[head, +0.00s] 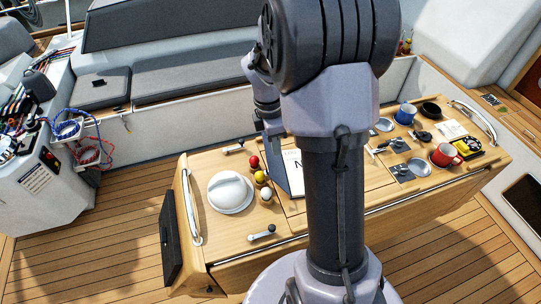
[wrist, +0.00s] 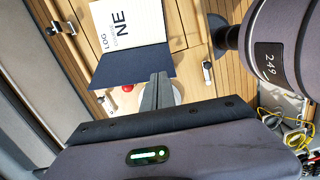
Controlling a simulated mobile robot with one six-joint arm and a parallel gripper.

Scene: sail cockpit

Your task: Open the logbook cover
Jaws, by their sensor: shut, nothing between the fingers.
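The logbook shows in the wrist view as a white page (wrist: 128,24) with "LOG" and large letters on it. Its dark navy cover (wrist: 125,67) is swung out from the page's lower edge there, so the page is exposed. In the head view the page (head: 294,172) is partly hidden by my arm, and the cover (head: 280,165) slants along its left side; whether it lies fully flat I cannot tell. My gripper (wrist: 157,78) is shut and empty, its fingertips over the cover's outer edge in the wrist view. Contact is unclear.
A white dome (head: 230,192) and small red, yellow and white balls (head: 254,162) sit left of the logbook. A blue mug (head: 405,113), red mug (head: 446,155) and dishes stand at the table's right. A steel rail (head: 189,205) edges the table's left.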

